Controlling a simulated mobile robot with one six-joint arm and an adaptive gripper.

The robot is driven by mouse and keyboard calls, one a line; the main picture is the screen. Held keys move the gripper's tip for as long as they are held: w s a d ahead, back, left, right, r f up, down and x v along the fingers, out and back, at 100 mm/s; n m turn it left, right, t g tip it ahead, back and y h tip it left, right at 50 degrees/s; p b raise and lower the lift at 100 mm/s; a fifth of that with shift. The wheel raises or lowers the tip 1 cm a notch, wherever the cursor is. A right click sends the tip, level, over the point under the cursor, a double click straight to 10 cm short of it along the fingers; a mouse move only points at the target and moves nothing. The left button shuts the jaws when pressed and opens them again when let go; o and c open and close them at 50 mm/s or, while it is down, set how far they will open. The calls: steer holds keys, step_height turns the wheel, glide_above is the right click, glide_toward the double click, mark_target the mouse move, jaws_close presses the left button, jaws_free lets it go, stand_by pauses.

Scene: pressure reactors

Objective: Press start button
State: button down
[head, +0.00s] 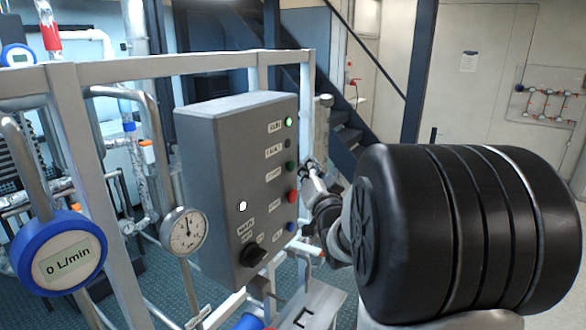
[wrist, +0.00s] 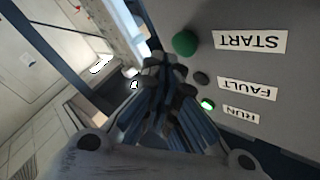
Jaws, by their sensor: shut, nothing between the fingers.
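The start button is a green round button beside the START label on the grey control box (head: 225,165). It shows in the head view (head: 290,167) and, upside down, in the wrist view (wrist: 185,43). My gripper (head: 308,165) is shut and empty, its fingertips close to the start button in the head view. In the wrist view, the fingertips (wrist: 166,62) lie just below and left of the green button. I cannot tell whether they touch it. The RUN lamp (wrist: 207,104) glows green. The FAULT lamp (wrist: 201,78) is dark.
Below the start button sit a red button (head: 292,196) and a blue one (head: 291,227). A black rotary knob (head: 252,254) is at the box's lower part. A grey metal frame (head: 75,170) with gauges and pipes stands at left. Stairs (head: 345,125) rise behind.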

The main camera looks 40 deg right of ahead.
steer(key=s, duration=0.1)
steer(key=s+d, duration=0.1)
steer(key=s, duration=0.1)
steer(key=s+d+b, duration=0.1)
steer(key=shift+s, duration=0.3)
steer(key=shift+a, duration=0.1)
stand_by(0.7)
